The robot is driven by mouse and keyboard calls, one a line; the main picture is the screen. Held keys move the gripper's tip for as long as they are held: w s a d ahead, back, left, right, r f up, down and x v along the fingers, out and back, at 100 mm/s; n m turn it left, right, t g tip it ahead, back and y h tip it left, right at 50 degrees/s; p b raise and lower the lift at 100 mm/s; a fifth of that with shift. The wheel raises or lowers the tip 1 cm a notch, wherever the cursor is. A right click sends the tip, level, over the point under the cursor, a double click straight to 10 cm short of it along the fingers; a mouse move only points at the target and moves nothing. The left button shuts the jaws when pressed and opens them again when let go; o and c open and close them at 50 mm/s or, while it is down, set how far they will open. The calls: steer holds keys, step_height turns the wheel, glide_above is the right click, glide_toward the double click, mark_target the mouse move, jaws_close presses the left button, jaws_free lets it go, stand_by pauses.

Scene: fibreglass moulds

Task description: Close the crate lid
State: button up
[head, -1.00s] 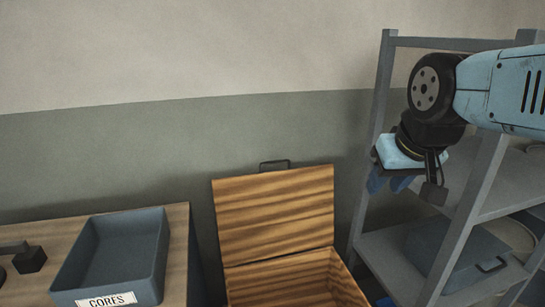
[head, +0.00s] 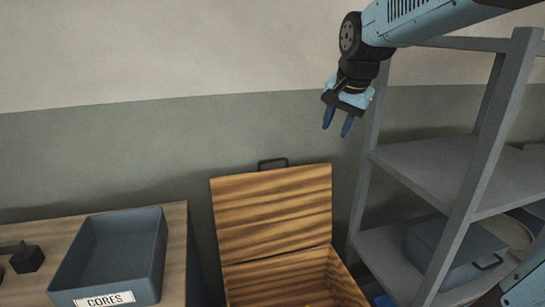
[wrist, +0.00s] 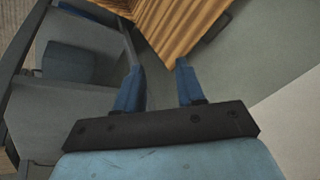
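The wooden crate (head: 285,280) stands on the floor in the lower middle of the head view, cut off by the bottom edge. Its lid (head: 272,213) stands open, raised up at the back near the wall, with a dark handle (head: 273,163) on its top edge. My gripper (head: 338,128) is above and to the right of the lid, pointing down, with its blue fingers apart and nothing between them. In the wrist view my gripper (wrist: 158,85) is also open, and the striped wood of the lid (wrist: 180,25) lies beyond the fingertips, apart from them.
A grey shelf unit (head: 430,165) stands close on the right, with a blue-grey box (head: 455,248) on a lower shelf. A table at the left holds a blue-grey tray (head: 158,262) labelled CORES. The wall above the lid is clear.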

steer(key=w+a+f+m, duration=0.3)
steer(key=w+a, duration=0.1)
steer(key=w, duration=0.4)
steer(key=w+a+f+m+g, duration=0.1)
steer(key=w+a+f+m, duration=0.25)
steer(key=w, duration=0.45)
steer(key=w+a+f+m, duration=0.2)
steer(key=w+a, duration=0.2)
steer(key=w, duration=0.4)
steer(key=shift+m, duration=0.25)
steer(key=x, duration=1.4)
steer(key=shift+s+a, duration=0.1)
steer(key=shift+a, duration=0.2)
jaws_close()
